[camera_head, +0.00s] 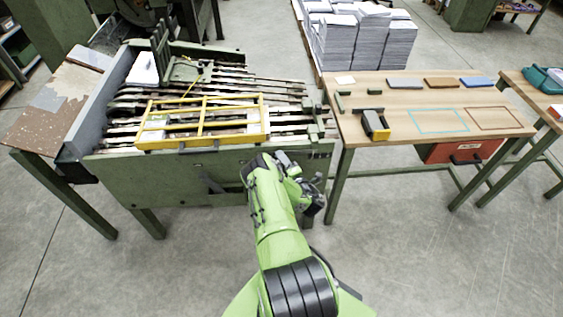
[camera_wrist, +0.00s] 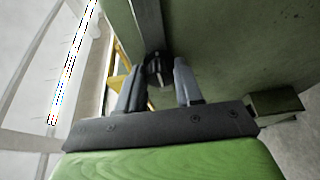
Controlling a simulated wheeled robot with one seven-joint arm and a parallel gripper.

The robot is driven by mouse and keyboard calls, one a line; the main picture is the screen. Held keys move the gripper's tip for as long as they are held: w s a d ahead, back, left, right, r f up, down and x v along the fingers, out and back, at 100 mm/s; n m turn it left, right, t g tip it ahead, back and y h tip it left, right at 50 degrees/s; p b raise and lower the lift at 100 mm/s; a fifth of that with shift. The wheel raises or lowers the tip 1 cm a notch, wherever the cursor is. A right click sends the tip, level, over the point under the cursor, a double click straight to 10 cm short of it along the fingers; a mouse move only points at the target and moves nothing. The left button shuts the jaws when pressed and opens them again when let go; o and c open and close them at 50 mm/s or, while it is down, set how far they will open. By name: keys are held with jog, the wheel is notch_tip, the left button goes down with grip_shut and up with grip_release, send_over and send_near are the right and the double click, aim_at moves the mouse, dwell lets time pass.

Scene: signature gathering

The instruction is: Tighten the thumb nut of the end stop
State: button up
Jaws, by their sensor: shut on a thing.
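In the wrist view, a dark ribbed thumb nut (camera_wrist: 158,66) sits between the two grey fingertips of my gripper (camera_wrist: 160,76). The fingers are shut on it, one on each side. The nut is at the edge of green metalwork (camera_wrist: 235,45), beside a grey upright bar. I cannot tell clearly which part is the end stop, or how tight the nut is. In the head view, my green arm reaches to the front of the green gathering machine (camera_head: 215,172). My fingertips and the nut are hidden there.
A yellow guard frame (camera_head: 202,122) lies over the machine's rails. A red drawer (camera_head: 460,150) hangs beneath. Paper stacks (camera_head: 358,40) stand behind. The floor in front is clear.

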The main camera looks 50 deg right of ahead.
dwell(0.4)
jog(key=o, duration=1)
jog(key=shift+o, duration=0.2)
